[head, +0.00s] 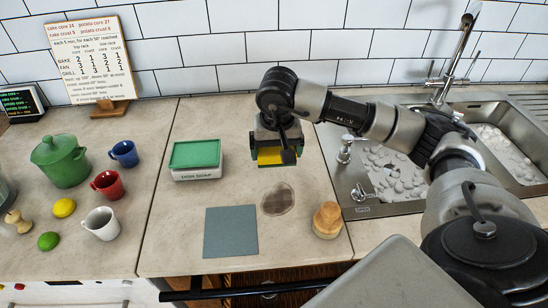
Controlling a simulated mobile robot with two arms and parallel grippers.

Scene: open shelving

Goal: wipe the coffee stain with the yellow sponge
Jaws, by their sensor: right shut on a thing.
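The coffee stain (278,201) is a brown round patch on the counter in the head view, left of the sink. My right gripper (276,152) hangs above the counter just behind the stain, pointing down. It is shut on the yellow sponge (270,157), which has a green and dark edge and partly shows under the jaws. The sponge looks apart from the stain. A box labelled dish soap with a green top (195,155) stands to the left of the gripper. My left gripper is not in view.
A grey-blue cloth or mat (231,232) lies left of the stain. A wooden-topped brush (327,219) stands right of it, near the sink (392,182). Mugs, a green pot (60,161) and fruit fill the left counter. The counter's front edge is below.

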